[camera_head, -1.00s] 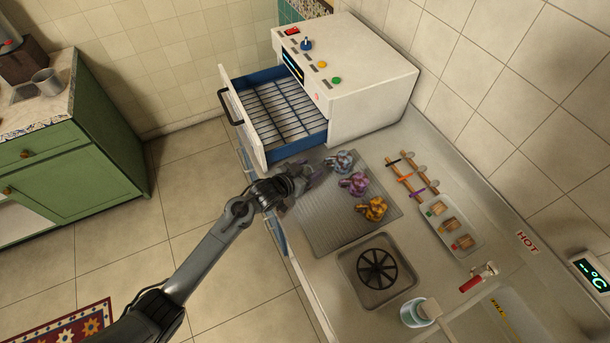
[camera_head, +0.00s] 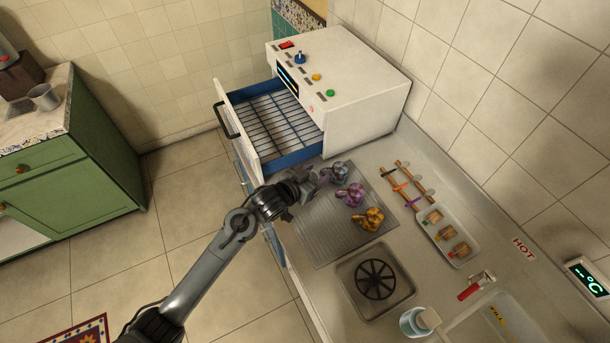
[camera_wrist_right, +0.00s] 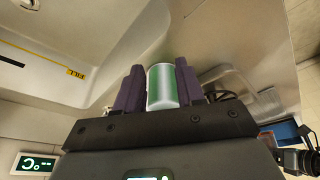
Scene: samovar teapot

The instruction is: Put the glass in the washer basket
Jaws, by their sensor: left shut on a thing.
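The washer basket is a blue drawer (camera_head: 312,148) with a wire rack inside, pulled out of a white machine. My left gripper (camera_head: 320,180) is over the ribbed drainboard, just in front of the drawer and close beside the grey-blue teapot (camera_head: 341,173). It is shut, but what it holds is too small and dark to make out. A pale cylinder with a green band (camera_wrist_right: 163,86) stands between the two purple fingers of my right gripper (camera_wrist_right: 160,72) in the right wrist view. I cannot tell whether they grip it. A teal-rimmed glass vessel (camera_head: 408,324) is near the bottom edge.
A purple teapot (camera_head: 350,195) and a gold teapot (camera_head: 369,219) stand in line on the drainboard (camera_head: 315,240). A burner (camera_head: 374,280), a tray of small packets (camera_head: 447,236) and a red-handled tap (camera_head: 470,290) are on the counter. The wire rack looks empty.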

